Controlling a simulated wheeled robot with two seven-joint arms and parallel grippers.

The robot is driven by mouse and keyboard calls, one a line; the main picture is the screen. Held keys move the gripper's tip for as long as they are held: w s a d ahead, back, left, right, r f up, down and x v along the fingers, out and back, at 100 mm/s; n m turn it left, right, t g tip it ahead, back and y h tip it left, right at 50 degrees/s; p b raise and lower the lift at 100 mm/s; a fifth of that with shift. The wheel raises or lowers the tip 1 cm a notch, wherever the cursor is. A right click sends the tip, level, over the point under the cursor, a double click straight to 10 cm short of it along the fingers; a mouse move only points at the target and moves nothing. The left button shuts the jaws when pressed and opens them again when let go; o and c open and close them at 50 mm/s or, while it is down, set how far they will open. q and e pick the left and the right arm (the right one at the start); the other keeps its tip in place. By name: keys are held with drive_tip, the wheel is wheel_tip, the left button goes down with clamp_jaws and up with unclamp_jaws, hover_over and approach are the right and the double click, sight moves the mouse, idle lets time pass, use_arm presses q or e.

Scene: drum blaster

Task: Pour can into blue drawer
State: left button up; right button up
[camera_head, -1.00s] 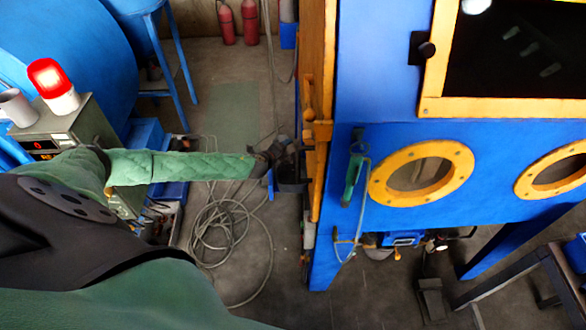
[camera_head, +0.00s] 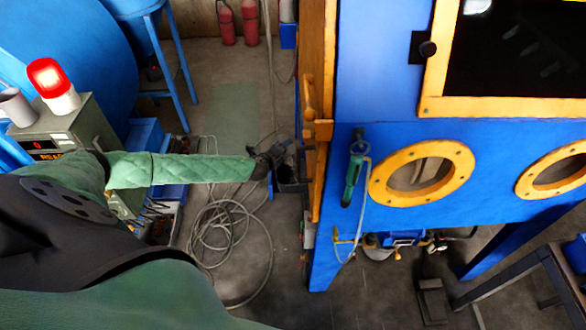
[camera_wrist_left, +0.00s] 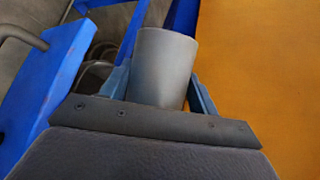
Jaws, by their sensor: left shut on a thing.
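My left gripper (camera_head: 284,158) reaches to the left side of the blue cabinet, at the end of the green-sleeved arm. In the left wrist view its blue fingers (camera_wrist_left: 202,100) are shut on a grey can (camera_wrist_left: 165,62). The can's contents do not show. A blue panel (camera_wrist_left: 62,92) with a grey bar at its top lies left of the can in that view. I cannot tell whether this is the blue drawer. A dark, box-like part (camera_head: 292,186) sits just below the gripper in the head view. My right gripper is not in view.
The blue blasting cabinet (camera_head: 346,250) with yellow port rings (camera_head: 455,190) stands close right of the gripper. An orange face (camera_wrist_left: 260,70) fills the right of the wrist view. Coiled cable (camera_head: 215,230) lies on the floor. A grey control box (camera_head: 75,140) carries a lit red lamp (camera_head: 50,78).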

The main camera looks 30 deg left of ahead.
use_arm(q)
drive_tip(key=shift+d, duration=0.1)
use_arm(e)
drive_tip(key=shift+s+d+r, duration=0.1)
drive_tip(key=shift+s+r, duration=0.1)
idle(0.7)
use_arm(q)
drive_tip(key=shift+s+r, duration=0.1)
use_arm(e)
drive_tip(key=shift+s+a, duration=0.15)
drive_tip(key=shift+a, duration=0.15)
